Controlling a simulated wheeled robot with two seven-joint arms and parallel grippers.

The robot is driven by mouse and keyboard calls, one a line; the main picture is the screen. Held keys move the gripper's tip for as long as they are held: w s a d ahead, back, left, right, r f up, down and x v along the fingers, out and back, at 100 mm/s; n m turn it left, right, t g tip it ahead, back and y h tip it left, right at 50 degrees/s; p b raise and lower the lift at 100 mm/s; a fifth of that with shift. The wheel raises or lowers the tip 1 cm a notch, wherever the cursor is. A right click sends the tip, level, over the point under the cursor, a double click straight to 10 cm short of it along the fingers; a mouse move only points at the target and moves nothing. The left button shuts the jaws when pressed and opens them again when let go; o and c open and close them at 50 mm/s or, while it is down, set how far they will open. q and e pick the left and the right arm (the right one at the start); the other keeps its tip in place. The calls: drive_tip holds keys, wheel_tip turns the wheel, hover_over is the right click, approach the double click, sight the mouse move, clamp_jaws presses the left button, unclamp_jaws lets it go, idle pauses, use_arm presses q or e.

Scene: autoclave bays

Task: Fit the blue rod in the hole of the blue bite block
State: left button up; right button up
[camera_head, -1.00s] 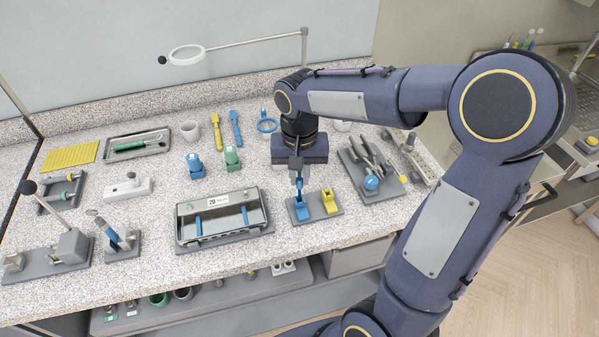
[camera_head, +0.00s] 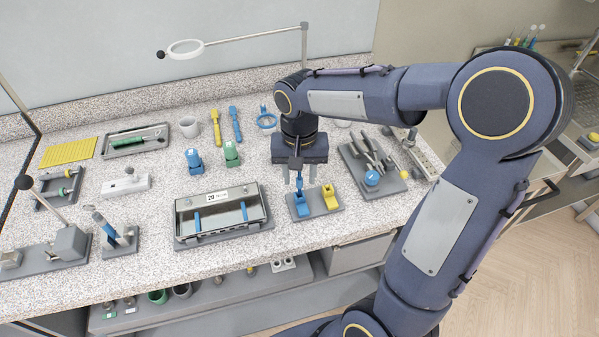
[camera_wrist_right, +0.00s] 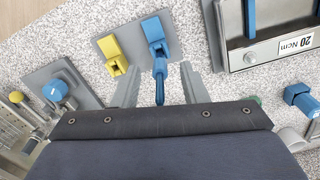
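The blue bite block (camera_head: 301,208) stands on a grey base (camera_head: 325,207) beside a yellow block (camera_head: 330,197). It also shows in the wrist view (camera_wrist_right: 153,29). The blue rod (camera_head: 299,183) stands up from the blue block, with its lower end at the block's hole. In the wrist view the rod (camera_wrist_right: 160,83) points from the block toward my palm. How deep it sits cannot be told. My right gripper (camera_head: 300,178) is above the block, open, with one finger on each side of the rod and gaps between (camera_wrist_right: 158,72). My left gripper is out of view.
A grey tray box marked 20 Ncm (camera_head: 222,214) stands left of the base. A grey holder with a blue knob (camera_head: 371,178) and tools stands close on the right. Blue (camera_head: 194,160) and green (camera_head: 231,154) blocks stand behind. Bare counter lies in front of the base.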

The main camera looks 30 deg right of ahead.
drive_tip(key=shift+r, duration=0.1)
wheel_tip(320, 180, up, 8)
drive_tip(key=shift+f, duration=0.15)
drive_tip(key=shift+s, duration=0.1)
idle(0.5)
